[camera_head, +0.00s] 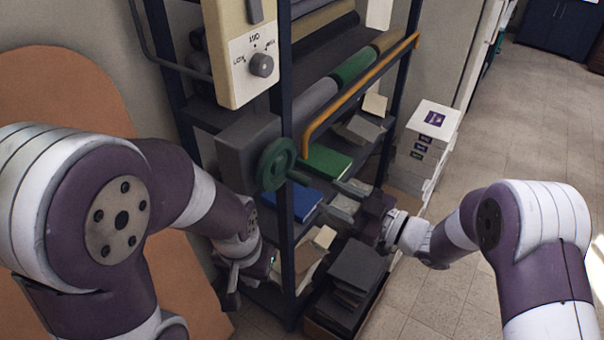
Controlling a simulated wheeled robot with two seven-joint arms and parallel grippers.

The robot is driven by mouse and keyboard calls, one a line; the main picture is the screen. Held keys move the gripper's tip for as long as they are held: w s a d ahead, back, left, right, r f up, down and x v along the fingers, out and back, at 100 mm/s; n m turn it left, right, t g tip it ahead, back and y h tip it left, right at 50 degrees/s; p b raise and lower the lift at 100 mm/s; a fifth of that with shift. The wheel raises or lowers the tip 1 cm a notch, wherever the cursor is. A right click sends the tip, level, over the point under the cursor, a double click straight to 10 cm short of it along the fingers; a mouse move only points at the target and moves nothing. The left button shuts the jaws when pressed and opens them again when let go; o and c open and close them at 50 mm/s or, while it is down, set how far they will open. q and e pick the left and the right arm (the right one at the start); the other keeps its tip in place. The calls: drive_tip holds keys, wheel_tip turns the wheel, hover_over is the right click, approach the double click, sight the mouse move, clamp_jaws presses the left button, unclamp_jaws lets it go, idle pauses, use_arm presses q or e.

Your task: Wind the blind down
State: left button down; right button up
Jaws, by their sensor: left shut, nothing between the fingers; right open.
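A green handwheel (277,164) is mounted on a grey box (243,145) at the front of the shelving, beside a dark blue post. My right gripper (336,199) is open, its fingers pointing left toward the handwheel from its right. It looks empty, and I cannot tell whether a fingertip touches the wheel's side. My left gripper (233,292) is shut and empty, hanging low in front of the shelving, below and left of the wheel. I cannot clearly pick out the blind; rolls in grey and green (352,66) lie on the upper shelf.
A cream control box with a dial (261,65) hangs above the wheel. An orange rail (358,88) runs along the shelf front. A blue book (292,200) and a green book (326,160) lie on shelves. White boxes (428,140) stand right; the floor (530,130) beyond is clear.

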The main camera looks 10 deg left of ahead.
sight(310, 184)
drive_tip(key=x, duration=0.2)
drive_tip(key=p+x, duration=0.1)
drive_tip(key=x, duration=0.5)
drive_tip(key=shift+w+a+f+p, duration=0.1)
drive_tip(key=shift+w+a+p, duration=0.05)
drive_tip(key=shift+w+p, duration=0.25)
drive_tip(key=shift+a, duration=0.25)
drive_tip(key=shift+w+d, duration=0.15)
drive_tip(key=shift+c, duration=0.6)
clamp_jaws()
